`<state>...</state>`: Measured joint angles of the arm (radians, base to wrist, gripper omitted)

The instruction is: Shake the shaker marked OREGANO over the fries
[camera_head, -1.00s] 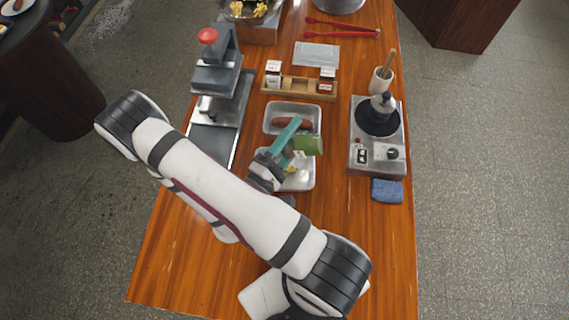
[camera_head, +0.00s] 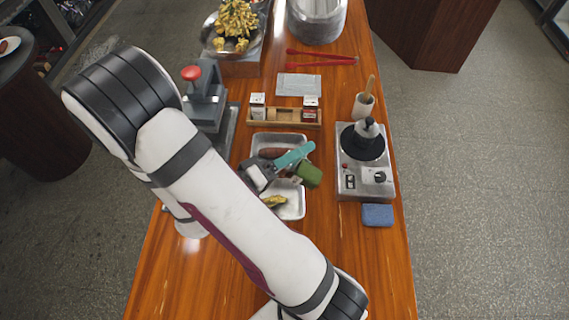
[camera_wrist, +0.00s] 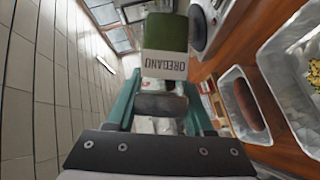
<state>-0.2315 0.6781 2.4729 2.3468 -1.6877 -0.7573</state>
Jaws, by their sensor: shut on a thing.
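My gripper (camera_head: 299,162) is shut on the green shaker (camera_head: 309,176), which it holds tilted on its side above the metal trays. In the wrist view the shaker (camera_wrist: 165,45) sits between the teal fingers, and its white label reads OREGANO, upside down in the picture. The yellow fries (camera_head: 276,202) lie in the nearer metal tray (camera_head: 296,211), below and left of the shaker in the head view. Part of that tray is hidden by my gripper. The fries (camera_wrist: 315,72) also show at the right edge of the wrist view.
A sausage (camera_head: 272,152) lies in the farther tray (camera_head: 262,138). Behind it stands a wooden rack (camera_head: 286,117) with two small shakers. A burner (camera_head: 363,182) and blue sponge (camera_head: 377,215) are at right, a press (camera_head: 203,100) at left. Red tongs (camera_head: 322,58) lie behind.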

